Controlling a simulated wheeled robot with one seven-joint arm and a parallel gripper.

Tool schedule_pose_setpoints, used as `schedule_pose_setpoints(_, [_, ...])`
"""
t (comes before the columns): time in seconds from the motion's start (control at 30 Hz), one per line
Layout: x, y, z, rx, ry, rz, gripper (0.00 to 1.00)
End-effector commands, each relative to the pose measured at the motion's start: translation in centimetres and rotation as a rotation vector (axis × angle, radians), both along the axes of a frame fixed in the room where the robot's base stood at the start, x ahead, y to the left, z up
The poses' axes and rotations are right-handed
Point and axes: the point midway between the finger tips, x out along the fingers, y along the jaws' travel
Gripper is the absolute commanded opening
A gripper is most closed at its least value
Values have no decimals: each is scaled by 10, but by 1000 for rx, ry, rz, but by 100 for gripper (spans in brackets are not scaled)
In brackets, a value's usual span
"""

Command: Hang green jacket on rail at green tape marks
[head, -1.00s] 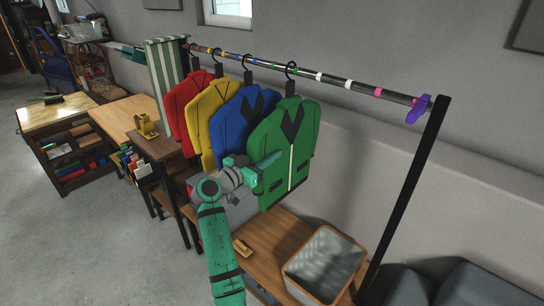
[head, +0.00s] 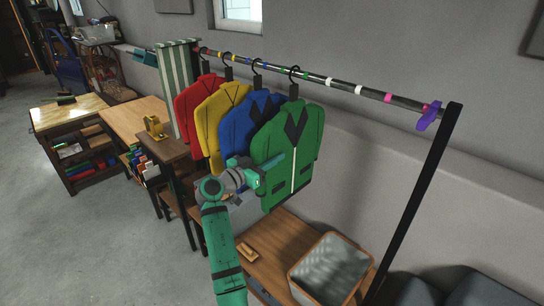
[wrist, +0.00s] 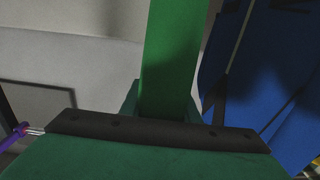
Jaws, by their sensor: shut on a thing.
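The green jacket (head: 287,150) hangs upright on a dark hanger in the head view, rightmost of the row of jackets. Its hanger hook (head: 294,73) overlaps the rail (head: 325,81); I cannot tell whether it rests on it. Green tape marks (head: 307,76) show on the rail close to the hook. My gripper (head: 268,172) is shut on the green jacket at its left side, below the shoulder. In the wrist view, a green strip of the jacket (wrist: 172,60) rises from the jaws, and the exact grip is hidden.
Blue (head: 250,125), yellow (head: 218,120) and red (head: 194,110) jackets hang close at left. A striped cloth (head: 178,80) hangs beyond them. A grey bin (head: 330,268) stands on the wooden bench below. A black post (head: 415,200) and purple clamp (head: 428,115) end the rail at right.

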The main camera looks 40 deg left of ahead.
Motion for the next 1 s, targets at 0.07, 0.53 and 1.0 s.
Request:
schedule_pose_setpoints(0.07, [0, 0, 0, 1, -3, 0, 0])
schedule_pose_setpoints(0.53, [0, 0, -2, 0, -1, 0, 50])
schedule_pose_setpoints(1.0, [-40, 2, -3, 0, 0, 3, 50])
